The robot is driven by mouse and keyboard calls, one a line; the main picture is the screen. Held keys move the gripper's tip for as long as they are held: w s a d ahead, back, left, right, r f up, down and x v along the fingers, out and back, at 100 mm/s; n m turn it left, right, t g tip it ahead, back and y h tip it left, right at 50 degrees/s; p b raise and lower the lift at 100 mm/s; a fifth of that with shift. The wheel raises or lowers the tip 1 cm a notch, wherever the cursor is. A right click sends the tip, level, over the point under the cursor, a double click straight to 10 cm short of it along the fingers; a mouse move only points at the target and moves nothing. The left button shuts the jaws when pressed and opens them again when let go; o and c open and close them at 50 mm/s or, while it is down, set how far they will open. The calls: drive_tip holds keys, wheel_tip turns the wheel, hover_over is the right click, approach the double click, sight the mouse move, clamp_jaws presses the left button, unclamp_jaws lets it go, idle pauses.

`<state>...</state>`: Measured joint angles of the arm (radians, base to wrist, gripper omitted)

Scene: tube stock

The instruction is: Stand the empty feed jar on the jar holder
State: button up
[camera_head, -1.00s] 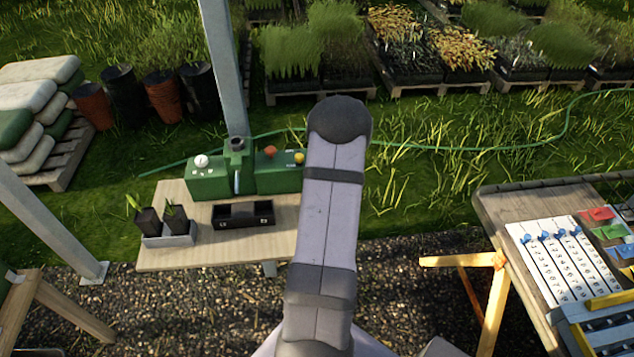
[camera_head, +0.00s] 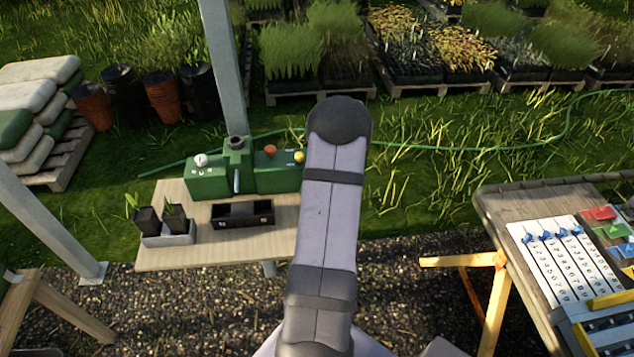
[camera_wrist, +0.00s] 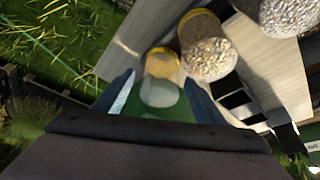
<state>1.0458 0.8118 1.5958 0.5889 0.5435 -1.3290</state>
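A clear jar with a yellow rim (camera_wrist: 162,64) shows in the wrist view and looks empty. It is between the fingertips of my gripper (camera_wrist: 161,78), with a narrow gap seeming to show on each side. My gripper looks open. A green surface (camera_wrist: 123,103) lies beneath and around the jar; I cannot tell whether it is the jar holder. In the head view my arm hides the gripper and the jar, and I cannot pick out a jar holder there.
In the wrist view, a grain-filled jar (camera_wrist: 208,60) stands close right of the clear jar, with another filled jar (camera_wrist: 291,16) at top right. In the head view, a left table (camera_head: 160,260) bears a green machine (camera_head: 208,182), a black box (camera_head: 242,220) and potted seedlings (camera_head: 175,222).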

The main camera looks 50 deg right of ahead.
drive_tip(key=b+v, duration=0.2)
drive_tip(key=v, duration=0.5)
drive_tip(key=shift+r, duration=0.2)
idle(0.7)
drive_tip(key=w+a+r+n+g+y, duration=0.1)
drive_tip(key=w+a, duration=0.1)
drive_tip(key=a, duration=0.9)
drive_tip(key=w+a+g+y, duration=0.1)
drive_tip(key=w+a, duration=0.2)
drive_tip(key=a, duration=0.8)
drive_tip(key=s+a+g, duration=0.1)
drive_tip(key=s+a, duration=0.5)
drive_tip(key=a, duration=0.4)
drive_tip(key=s+a+n+g+h, duration=0.1)
drive_tip(key=s+a, duration=0.6)
drive_tip(key=a, duration=0.3)
drive_tip(key=shift+f+g, duration=0.25)
drive_tip(key=shift+g, duration=0.05)
drive_tip(key=shift+s, duration=0.15)
